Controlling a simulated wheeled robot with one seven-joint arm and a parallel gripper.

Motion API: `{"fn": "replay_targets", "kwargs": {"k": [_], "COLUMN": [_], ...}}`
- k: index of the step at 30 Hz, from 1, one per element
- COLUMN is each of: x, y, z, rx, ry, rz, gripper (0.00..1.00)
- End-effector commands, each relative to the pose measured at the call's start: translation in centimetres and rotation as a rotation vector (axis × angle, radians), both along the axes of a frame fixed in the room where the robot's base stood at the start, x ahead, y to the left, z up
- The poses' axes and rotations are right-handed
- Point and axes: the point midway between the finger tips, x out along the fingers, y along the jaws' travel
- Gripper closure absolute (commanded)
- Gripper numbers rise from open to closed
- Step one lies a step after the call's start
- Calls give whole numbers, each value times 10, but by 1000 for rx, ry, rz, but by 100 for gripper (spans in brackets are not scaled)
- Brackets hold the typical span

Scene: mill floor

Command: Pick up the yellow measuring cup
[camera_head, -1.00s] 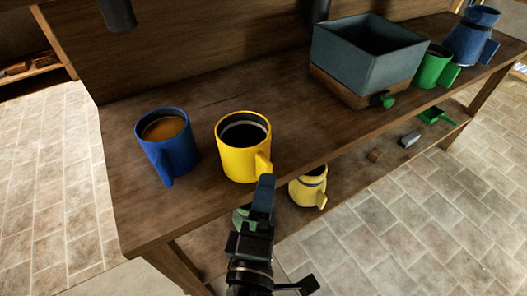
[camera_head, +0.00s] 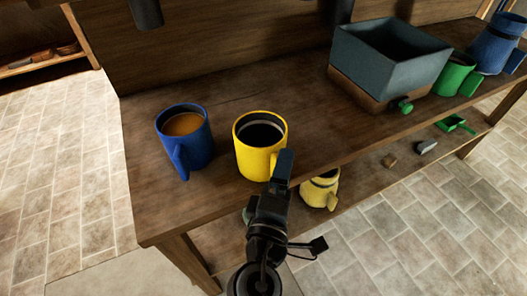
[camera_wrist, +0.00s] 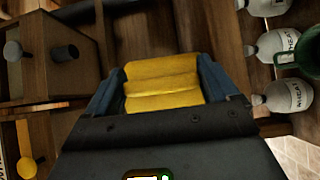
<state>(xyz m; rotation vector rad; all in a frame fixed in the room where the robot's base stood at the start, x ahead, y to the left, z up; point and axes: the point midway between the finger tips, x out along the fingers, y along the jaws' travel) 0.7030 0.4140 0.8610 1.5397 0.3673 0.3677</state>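The yellow cup (camera_head: 256,148) stands upright on the wooden tabletop (camera_head: 225,105), with a dark inside. Its handle side faces my gripper (camera_head: 283,165) and is mostly hidden behind it in the head view. In the wrist view a ridged yellow surface (camera_wrist: 160,85), seemingly of this cup, fills the space between my gripper's fingers (camera_wrist: 162,66). The fingers stand well apart, one on each side of it; whether they press on it is hard to see. A second yellow vessel, jug-like (camera_head: 318,190), is on the lower shelf, below and to the right.
A blue mug with brown contents (camera_head: 184,140) stands left of the yellow cup. A grey box-shaped hopper (camera_head: 388,65), a green mug (camera_head: 455,75) and a blue jug (camera_head: 495,45) stand to the right. Several labelled bottles (camera_wrist: 285,95) show in the wrist view.

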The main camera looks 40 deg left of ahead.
Motion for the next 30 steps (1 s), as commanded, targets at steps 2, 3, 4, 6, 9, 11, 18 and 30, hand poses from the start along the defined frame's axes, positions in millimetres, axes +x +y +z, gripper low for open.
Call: {"fn": "replay_targets", "kwargs": {"k": [2,3,4,6,9,11,18,30], "x": [0,0,0,0,0,0,0,0], "y": [0,0,0,0,0,0,0,0], "z": [0,0,0,0,0,-1,0,21], "rx": [0,0,0,0,0,0,0,3], "ry": [0,1,1,1,1,1,0,0], "rz": [0,0,0,0,0,0,0,-1], "gripper": [27,31,34,40,50,56,68,68]}}
